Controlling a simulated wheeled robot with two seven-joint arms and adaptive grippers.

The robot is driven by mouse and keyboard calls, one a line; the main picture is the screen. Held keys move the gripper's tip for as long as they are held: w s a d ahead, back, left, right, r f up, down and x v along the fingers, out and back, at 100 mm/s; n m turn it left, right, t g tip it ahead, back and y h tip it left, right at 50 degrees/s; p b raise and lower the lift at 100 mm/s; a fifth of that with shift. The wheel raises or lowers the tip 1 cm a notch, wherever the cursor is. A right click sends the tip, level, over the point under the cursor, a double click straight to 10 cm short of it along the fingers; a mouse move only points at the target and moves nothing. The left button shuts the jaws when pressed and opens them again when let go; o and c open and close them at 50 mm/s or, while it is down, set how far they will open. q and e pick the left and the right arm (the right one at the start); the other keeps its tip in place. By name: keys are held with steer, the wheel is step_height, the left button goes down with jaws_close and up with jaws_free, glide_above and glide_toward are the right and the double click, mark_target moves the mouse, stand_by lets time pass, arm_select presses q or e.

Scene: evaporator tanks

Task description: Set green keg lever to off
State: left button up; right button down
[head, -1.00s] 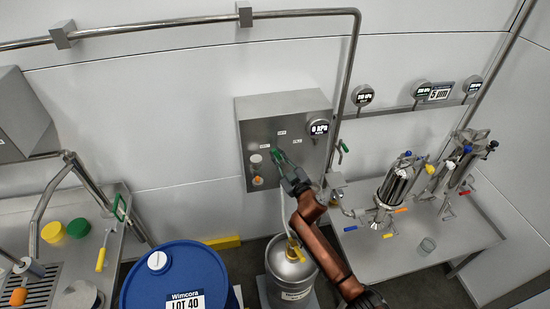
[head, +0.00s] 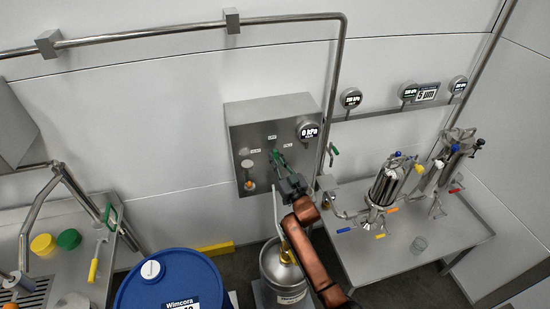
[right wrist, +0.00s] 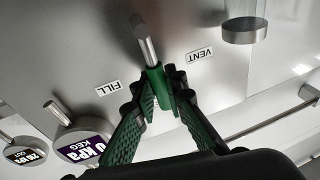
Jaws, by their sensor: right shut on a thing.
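The green keg lever (right wrist: 157,86) has a green handle on a metal stem, on a grey panel (head: 237,125) on the wall. In the right wrist view, the handle lies between the FILL and VENT labels. In the head view, it sits just below the middle label (head: 272,138), too small to read. My right gripper (head: 277,158) is shut on the handle; its green-padded fingers (right wrist: 165,92) close on it from both sides in the right wrist view. The lever's base is partly hidden. My left gripper is not in view.
A round keg gauge (head: 307,130) reading 0 kPa sits on the panel's right. A steel keg (head: 279,268) and a blue drum (head: 166,285) stand below. A steel table (head: 440,245) with filter housings is at right, a counter (head: 60,262) at left.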

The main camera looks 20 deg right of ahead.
steer(key=shift+f, duration=0.1)
steer(key=c, duration=1.9)
jaws_free()
steer(key=shift+c, duration=0.2)
steer(key=shift+s, duration=0.1)
steer(key=v, duration=1.1)
steer(key=shift+s, duration=0.4)
steer(key=shift+d, duration=0.15)
